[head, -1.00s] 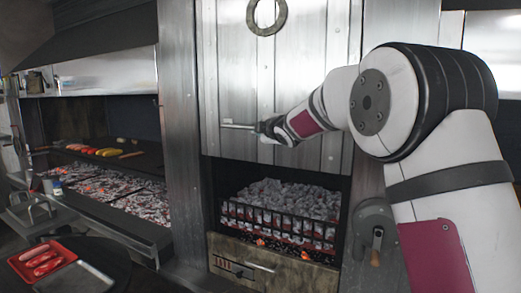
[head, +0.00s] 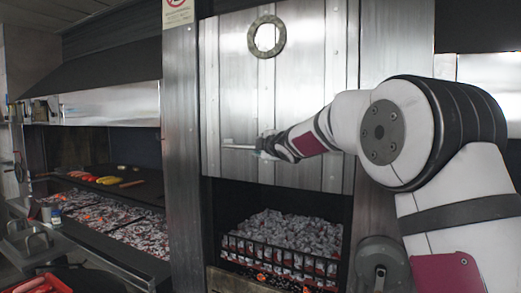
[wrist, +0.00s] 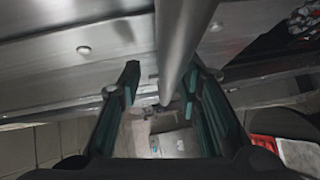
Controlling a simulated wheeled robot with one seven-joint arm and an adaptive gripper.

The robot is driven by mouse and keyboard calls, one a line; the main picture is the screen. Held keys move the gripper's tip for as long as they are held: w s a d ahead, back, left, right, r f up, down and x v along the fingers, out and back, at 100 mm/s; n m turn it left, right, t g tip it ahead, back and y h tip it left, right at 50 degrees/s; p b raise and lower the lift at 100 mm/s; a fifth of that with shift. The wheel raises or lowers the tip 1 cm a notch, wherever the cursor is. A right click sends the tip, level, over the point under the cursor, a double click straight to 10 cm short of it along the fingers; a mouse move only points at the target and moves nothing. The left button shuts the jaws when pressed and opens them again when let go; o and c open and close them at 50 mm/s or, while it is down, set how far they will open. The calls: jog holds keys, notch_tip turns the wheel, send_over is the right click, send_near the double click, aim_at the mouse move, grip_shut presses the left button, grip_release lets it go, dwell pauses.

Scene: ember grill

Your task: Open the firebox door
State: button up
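The firebox door (head: 300,100) is a riveted metal panel in the middle of the head view, with a round ring at its top. Below its bottom edge the firebox is exposed, showing grey coals (head: 285,228) behind a black grate. A horizontal bar handle (head: 238,147) sticks out low on the door, and my gripper (head: 264,147) is at its right end. In the wrist view the handle (wrist: 184,45) runs between the two fingers of my gripper (wrist: 166,88). The fingers stand apart, with a clear gap on the left of the bar; contact on the right is unclear.
To the left is an open grill with coals (head: 122,222) and food on a dark shelf (head: 148,188). A red tray (head: 35,284) is at the bottom left. A round metal fitting (head: 381,255) is right of the firebox. A metal post (head: 183,130) stands left of the door.

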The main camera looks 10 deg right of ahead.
jog(key=shift+f, duration=0.2)
jog(key=shift+s, duration=0.15)
jog(key=v, duration=1.1)
jog(key=shift+s, duration=0.3)
jog(key=shift+d+r, duration=0.1)
jog(key=shift+r, duration=0.05)
